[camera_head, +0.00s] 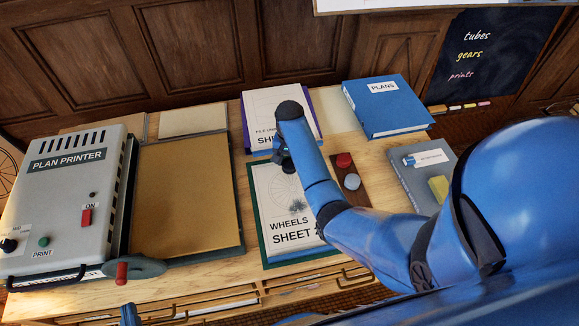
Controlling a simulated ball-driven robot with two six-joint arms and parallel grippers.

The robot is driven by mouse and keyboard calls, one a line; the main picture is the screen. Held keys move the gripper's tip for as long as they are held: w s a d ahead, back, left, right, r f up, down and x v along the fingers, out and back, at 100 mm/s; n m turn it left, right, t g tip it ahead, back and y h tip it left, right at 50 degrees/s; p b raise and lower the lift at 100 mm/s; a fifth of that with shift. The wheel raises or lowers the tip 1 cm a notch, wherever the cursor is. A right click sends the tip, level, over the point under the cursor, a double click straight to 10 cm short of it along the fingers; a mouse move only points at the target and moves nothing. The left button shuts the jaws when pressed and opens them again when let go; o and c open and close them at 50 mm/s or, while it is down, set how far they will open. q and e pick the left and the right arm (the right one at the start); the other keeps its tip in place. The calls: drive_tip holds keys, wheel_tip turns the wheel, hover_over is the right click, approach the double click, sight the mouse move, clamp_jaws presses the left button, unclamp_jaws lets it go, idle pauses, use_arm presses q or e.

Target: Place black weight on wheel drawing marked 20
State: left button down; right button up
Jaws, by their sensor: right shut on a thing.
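The wheels sheet (272,207) lies on a green board on the table, titled "WHEELS SHEET", its last character hidden by my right arm. A grey wheel drawing (297,206) shows on it; I cannot read a number 20. My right gripper (284,159) is over the top edge of this sheet, shut on a dark thing, the black weight (288,167), mostly hidden by the gripper. I cannot tell whether the weight touches the paper. A small blue part of my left gripper (128,315) shows at the bottom edge; its jaws cannot be made out.
A brown holder (352,197) bears a red weight (344,160) and a grey weight (351,183), right of the sheet. Another sheet (262,108) lies behind. The plan printer (68,190) stands left, blue plans binder (387,108) back right, a grey book (421,178) right.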

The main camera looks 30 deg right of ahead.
sight(290, 163)
drive_tip(key=shift+f, duration=1.8)
drive_tip(key=shift+f, duration=0.1)
drive_tip(key=o, duration=1.4)
drive_tip(key=shift+o, duration=0.2)
